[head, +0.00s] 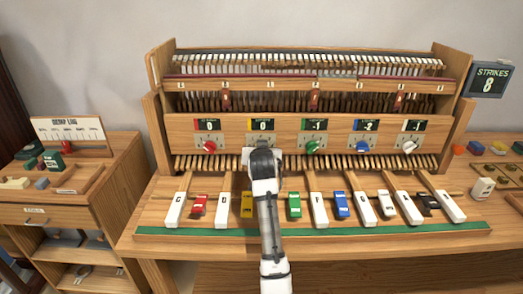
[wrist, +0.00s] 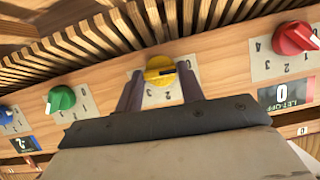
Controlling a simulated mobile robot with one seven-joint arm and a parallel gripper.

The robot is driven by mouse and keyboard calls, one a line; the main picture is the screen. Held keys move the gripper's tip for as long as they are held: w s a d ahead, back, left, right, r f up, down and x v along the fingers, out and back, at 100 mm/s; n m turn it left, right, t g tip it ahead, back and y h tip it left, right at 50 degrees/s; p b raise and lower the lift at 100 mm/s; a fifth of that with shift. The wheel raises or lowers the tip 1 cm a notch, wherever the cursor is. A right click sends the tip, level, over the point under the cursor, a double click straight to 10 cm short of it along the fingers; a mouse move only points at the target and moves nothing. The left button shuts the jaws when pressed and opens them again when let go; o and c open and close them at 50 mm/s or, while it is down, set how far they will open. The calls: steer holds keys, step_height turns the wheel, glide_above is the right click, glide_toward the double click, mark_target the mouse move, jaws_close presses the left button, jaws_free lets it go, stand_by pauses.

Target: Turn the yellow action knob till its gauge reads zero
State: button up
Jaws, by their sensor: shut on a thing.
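The yellow knob (wrist: 159,72) sits on a pale numbered dial plate on the wooden front panel. In the wrist view my gripper (wrist: 158,82) has one finger on each side of it and is shut on it. In the head view my gripper (head: 262,155) reaches the panel and hides the yellow knob. The gauge with the yellow stripe (head: 262,125) above it reads 0.
Other knobs are red (head: 210,146), green (head: 312,147), blue (head: 361,147) and white (head: 409,146), each under its own gauge. The red one's gauge (wrist: 287,93) reads 0.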

stand_by(0.4)
steer(key=o, duration=1)
steer(key=shift+s, duration=0.1)
steer(key=b+v, duration=0.2)
steer(key=v, duration=1.1)
steer(key=shift+s+b, duration=0.3)
steer(key=shift+b, duration=0.1)
steer(key=shift+a+r, duration=0.1)
steer(key=shift+a, duration=0.05)
